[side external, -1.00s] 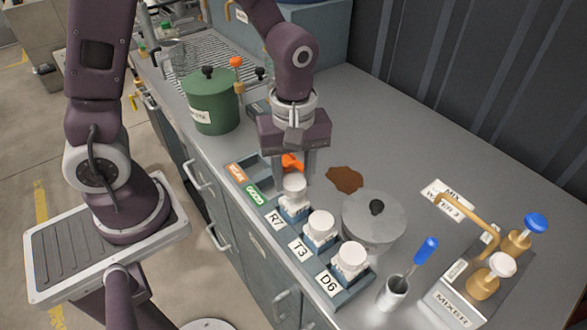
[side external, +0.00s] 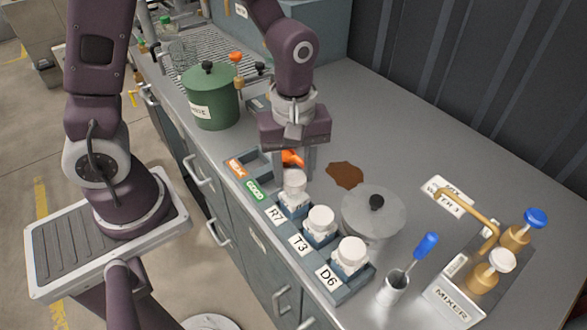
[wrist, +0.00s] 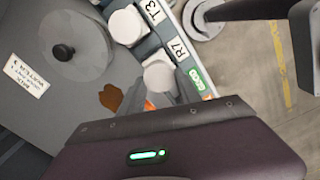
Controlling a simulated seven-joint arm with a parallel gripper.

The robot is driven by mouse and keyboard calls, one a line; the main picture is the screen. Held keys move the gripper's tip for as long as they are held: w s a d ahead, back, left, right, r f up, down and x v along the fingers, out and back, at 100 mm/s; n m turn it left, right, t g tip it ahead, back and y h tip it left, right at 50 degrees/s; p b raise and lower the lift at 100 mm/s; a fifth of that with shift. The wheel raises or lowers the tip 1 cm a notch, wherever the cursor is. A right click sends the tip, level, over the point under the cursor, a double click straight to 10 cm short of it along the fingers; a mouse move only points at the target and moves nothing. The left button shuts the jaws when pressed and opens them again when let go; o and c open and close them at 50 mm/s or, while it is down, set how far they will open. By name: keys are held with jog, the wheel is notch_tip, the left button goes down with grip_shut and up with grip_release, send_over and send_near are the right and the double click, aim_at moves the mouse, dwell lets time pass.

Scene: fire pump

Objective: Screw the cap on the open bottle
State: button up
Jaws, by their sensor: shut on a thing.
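The R7 bottle (side external: 294,201) stands upright in the rack slot labelled R7, with a white cap (side external: 294,178) at its top. My gripper (side external: 295,172) points down over it, one finger on each side of the cap, shut on it. The wrist view also shows the white cap (wrist: 158,76) between the fingertips (wrist: 160,82). Whether the cap sits fully down on the neck cannot be told. The T3 bottle (side external: 320,222) and D6 bottle (side external: 350,255) stand in the same rack, each with a white top.
The grey rack (side external: 334,288) runs along the counter's front edge. An orange item (side external: 292,158) is close behind the fingers. A lidded grey pot (side external: 373,217), a brown patch (side external: 345,175), a mixer (side external: 462,290) and a green pot (side external: 211,98) stand around.

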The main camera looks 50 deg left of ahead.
jog(key=shift+f, duration=1.15)
dwell(1.9)
jog(key=m, duration=0.4)
jog(key=shift+w, duration=0.15)
jog(key=shift+d+m, duration=0.1)
jog(key=shift+m, duration=0.2)
